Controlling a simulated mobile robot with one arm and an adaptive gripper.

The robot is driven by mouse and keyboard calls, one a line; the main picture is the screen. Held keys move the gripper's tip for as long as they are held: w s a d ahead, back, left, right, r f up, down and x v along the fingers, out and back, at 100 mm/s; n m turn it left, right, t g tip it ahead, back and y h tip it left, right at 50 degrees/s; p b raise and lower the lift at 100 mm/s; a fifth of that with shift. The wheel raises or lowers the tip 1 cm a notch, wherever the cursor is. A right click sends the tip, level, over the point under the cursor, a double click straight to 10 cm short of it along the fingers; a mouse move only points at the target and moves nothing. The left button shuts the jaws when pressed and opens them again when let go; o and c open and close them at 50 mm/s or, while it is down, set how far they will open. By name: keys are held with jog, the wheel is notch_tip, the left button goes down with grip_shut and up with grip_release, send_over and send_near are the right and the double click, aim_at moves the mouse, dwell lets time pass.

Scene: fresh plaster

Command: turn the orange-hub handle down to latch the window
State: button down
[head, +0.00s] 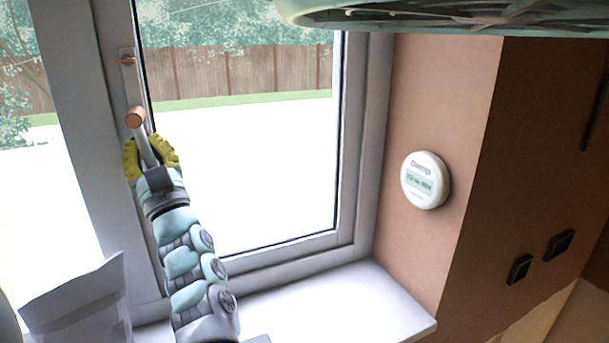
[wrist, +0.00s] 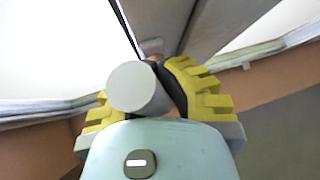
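The window handle has an orange-copper hub (head: 135,117) and a grey round lever (head: 147,150) that runs down from it in the head view. My gripper (head: 151,147), with yellow fingers, has one finger on each side of the lever, below the hub. In the wrist view, the lever's round grey end (wrist: 136,86) faces the camera between the fingers, and a bit of orange shows behind it. The right finger's dark pad lies against the lever; the left finger's inner face is hidden behind it. The fingers look closed around the lever.
A plate with a copper-coloured piece (head: 126,59) sits higher on the window frame (head: 362,130). A round white wall device (head: 425,180) hangs at right. The white sill (head: 340,300) is bare at right; a pale paper-like object (head: 75,300) stands at lower left.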

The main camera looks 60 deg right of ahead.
jog(key=shift+w+a+r+m+h+b, duration=0.1)
jog(key=shift+a+m+h+b, duration=0.15)
jog(key=shift+m+h, duration=0.3)
jog(key=shift+s+a+m+h+b, duration=0.1)
jog(key=shift+m+h+b, duration=0.2)
jog(key=shift+m+h, duration=0.3)
jog(key=shift+w+a+r+m+h+b, duration=0.1)
jog(key=shift+a+m+h+b, duration=0.15)
jog(key=shift+m+h, duration=0.3)
jog(key=c, duration=0.9)
grip_release()
jog(key=shift+d+f+g, duration=0.1)
jog(key=shift+f+g, duration=0.05)
jog(key=shift+g, duration=0.15)
jog(key=shift+f, duration=0.1)
jog(key=v, duration=1.2)
